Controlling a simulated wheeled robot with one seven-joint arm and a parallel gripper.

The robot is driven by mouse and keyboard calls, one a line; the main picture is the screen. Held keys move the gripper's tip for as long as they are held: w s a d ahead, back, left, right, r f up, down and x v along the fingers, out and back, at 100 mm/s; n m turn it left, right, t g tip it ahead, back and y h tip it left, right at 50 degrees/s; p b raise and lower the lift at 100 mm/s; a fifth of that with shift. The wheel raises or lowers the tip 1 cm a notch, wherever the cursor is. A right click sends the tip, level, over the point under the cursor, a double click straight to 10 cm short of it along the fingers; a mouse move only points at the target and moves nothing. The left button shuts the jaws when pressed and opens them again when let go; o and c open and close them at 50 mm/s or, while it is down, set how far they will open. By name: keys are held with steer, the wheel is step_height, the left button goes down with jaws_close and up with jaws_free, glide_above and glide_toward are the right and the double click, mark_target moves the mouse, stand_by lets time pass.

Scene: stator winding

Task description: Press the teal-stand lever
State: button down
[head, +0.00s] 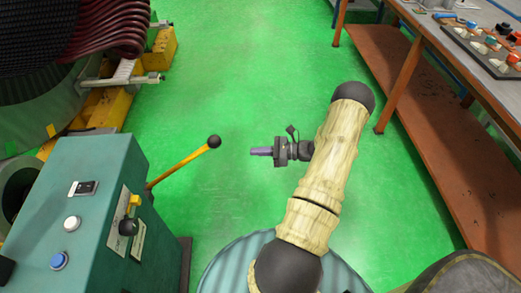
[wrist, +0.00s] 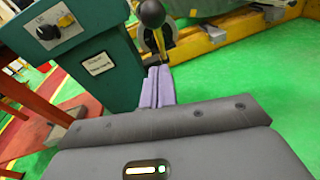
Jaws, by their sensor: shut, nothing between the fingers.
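The teal stand (head: 85,215) is at the lower left in the head view. Its long yellow lever (head: 178,167) slants up to the right and ends in a black ball (head: 214,141). My gripper (head: 254,151) is shut and empty, a short way right of the ball, pointing left. In the wrist view, the purple fingers (wrist: 159,72) lie together, with the black ball (wrist: 151,13) just beyond them near the top edge. The stand (wrist: 85,70) fills the upper left there. I see a gap between fingers and ball in the head view.
The stand carries a blue button (head: 59,260), a white button (head: 72,223) and a smaller black knob (head: 128,226). Large machinery with dark red windings (head: 110,30) stands at the upper left. A workbench (head: 455,50) is at right. Green floor is clear between.

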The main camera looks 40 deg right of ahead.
steer(key=w+a+r, duration=0.1)
steer(key=w+a, duration=0.5)
steer(key=a, duration=0.1)
steer(key=shift+w+r, duration=0.35)
steer(key=shift+w, duration=0.05)
steer(key=shift+r+p, duration=0.1)
steer(key=shift+p, duration=0.2)
